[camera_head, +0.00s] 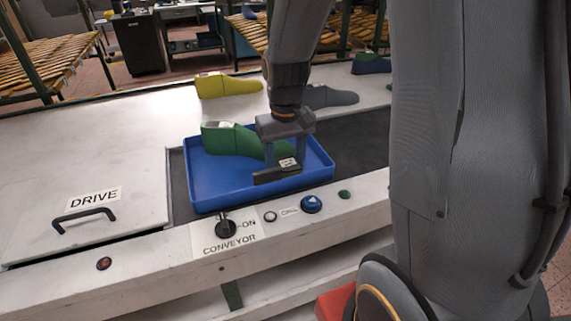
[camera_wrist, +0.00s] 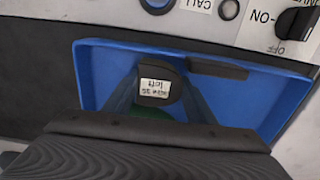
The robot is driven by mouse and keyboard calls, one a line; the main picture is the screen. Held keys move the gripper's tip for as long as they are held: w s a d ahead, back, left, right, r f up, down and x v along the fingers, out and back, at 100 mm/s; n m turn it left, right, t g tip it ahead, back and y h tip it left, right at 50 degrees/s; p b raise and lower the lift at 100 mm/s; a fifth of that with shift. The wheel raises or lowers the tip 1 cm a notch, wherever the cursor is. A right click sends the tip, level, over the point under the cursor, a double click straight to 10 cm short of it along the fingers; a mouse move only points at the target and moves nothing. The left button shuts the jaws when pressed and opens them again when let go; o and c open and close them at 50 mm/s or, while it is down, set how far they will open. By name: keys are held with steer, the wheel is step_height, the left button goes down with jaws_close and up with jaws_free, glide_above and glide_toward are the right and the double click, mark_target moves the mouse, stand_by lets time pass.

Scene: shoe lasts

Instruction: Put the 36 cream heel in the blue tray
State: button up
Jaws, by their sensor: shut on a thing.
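A green shoe last (camera_head: 235,140) with a pale cream patch at its raised heel end lies over the blue tray (camera_head: 212,188), heel to the left. My gripper (camera_head: 285,165) is shut around its right, narrow end. A white label shows there; in the wrist view it sits on the dark end of the last (camera_wrist: 155,88) and seems to read size 36, left, upside down. The blue tray (camera_wrist: 98,75) surrounds this end in that view. The last is within the tray's rim, but I cannot tell whether it touches the floor. My gripper hides part of it.
A yellow last (camera_head: 228,86) and a grey last (camera_head: 332,97) lie behind the tray, and a blue-green last (camera_head: 372,65) farther right. The tray stands on a dark conveyor belt (camera_head: 345,160). A conveyor switch (camera_head: 226,228) and blue button (camera_head: 311,204) are in front.

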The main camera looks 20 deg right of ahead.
mark_target(286, 164)
steer(key=o, duration=1.1)
steer(key=shift+f, duration=0.1)
step_height(286, 164, up, 12)
steer(key=b, duration=0.1)
steer(key=shift+b, duration=0.4)
